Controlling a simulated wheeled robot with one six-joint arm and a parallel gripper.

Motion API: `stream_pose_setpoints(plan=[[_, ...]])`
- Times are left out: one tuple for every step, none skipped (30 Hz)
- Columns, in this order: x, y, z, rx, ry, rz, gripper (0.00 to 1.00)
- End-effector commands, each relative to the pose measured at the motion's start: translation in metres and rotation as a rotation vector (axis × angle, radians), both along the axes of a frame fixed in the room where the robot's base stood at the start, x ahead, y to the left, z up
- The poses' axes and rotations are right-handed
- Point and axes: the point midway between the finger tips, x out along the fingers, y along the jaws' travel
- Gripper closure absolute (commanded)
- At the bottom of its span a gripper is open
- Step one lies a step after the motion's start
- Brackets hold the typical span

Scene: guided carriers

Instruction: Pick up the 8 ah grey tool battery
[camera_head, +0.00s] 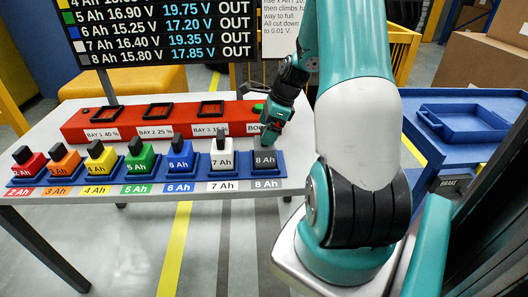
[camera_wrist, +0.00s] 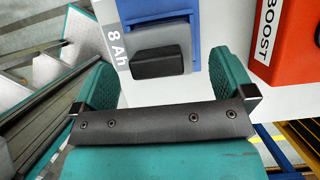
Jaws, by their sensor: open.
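The 8 Ah battery (camera_head: 265,162) is dark grey and sits upright in the blue holder at the right end of the battery row, above the "8 Ah" label. In the wrist view the grey battery (camera_wrist: 181,37) shows its black top block, lying between the lines of the two teal fingers. My gripper (camera_head: 271,136) is over this battery, pointing down, and hides its top in the head view. The fingers are apart with nothing gripped. I cannot tell whether they reach down beside the battery.
The white 7 Ah battery (camera_head: 222,158) stands close to the left, with several coloured batteries beyond it. A red charger bar (camera_head: 135,121) with bays and a BOOST label lies behind the row. A blue carrier with a tray (camera_head: 464,121) stands at the right.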

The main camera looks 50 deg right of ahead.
Motion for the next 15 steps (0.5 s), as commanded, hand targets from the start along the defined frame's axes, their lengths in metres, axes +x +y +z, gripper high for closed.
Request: stream_pose_setpoints(plan=[[0.000, 0.004, -0.007, 0.005, 0.004, 0.001, 0.00], [0.001, 0.005, -0.012, 0.005, 0.005, 0.001, 0.00], [0.002, 0.007, -0.018, 0.005, 0.005, 0.001, 0.00], [0.003, 0.009, -0.023, 0.006, 0.006, 0.001, 0.00], [0.004, 0.009, -0.027, 0.004, 0.005, 0.001, 0.00], [0.006, 0.010, -0.032, 0.004, 0.005, 0.001, 0.00], [0.007, 0.011, -0.035, 0.003, 0.004, 0.001, 0.00], [0.008, 0.012, -0.037, 0.002, 0.003, 0.000, 0.00], [0.009, 0.012, -0.040, 0.002, 0.003, 0.000, 0.00], [0.009, 0.012, -0.041, 0.002, 0.003, 0.000, 0.00], [0.009, 0.013, -0.042, 0.001, 0.002, 0.000, 0.00], [0.009, 0.013, -0.042, 0.001, 0.002, 0.001, 0.00], [0.009, 0.013, -0.042, 0.001, 0.002, 0.001, 0.00], [0.009, 0.013, -0.042, 0.000, 0.001, 0.000, 0.00], [0.009, 0.013, -0.042, 0.000, 0.001, 0.000, 0.00]])
